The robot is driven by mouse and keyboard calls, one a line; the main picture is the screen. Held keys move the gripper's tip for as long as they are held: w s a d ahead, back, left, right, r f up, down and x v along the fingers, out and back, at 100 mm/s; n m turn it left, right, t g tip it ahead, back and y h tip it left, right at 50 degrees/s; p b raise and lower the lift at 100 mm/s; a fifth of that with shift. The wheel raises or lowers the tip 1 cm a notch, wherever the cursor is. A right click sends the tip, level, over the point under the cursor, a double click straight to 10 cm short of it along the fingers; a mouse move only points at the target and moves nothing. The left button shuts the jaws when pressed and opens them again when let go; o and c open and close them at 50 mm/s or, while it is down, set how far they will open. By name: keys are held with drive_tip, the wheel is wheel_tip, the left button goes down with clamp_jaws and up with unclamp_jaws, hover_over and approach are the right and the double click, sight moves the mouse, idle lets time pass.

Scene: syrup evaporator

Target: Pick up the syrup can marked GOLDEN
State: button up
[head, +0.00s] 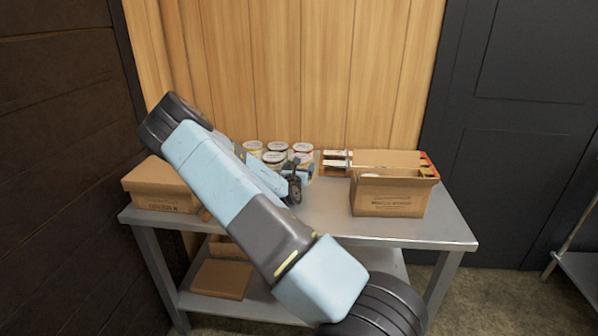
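Several pale syrup cans (274,156) stand in a cluster at the back of the metal table. Their lids and parts of their labels show, some with yellowish bands. The print is too small to read, so I cannot tell which can is marked GOLDEN. My arm crosses in front of the cluster and hides its left and lower parts. My gripper (296,176) is at the front of the cans, close to them. It is small and partly hidden, and I cannot tell whether it touches a can or how its fingers stand.
The metal table (330,223) has a closed cardboard box (160,186) at the left and an open cardboard box (390,195) at the right. A low stack of boxes or racks (335,160) stands behind. A lower shelf holds flat cardboard (221,279). Bare tabletop shows at the front right.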

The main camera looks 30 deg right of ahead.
drive_tip(key=c, duration=1.2)
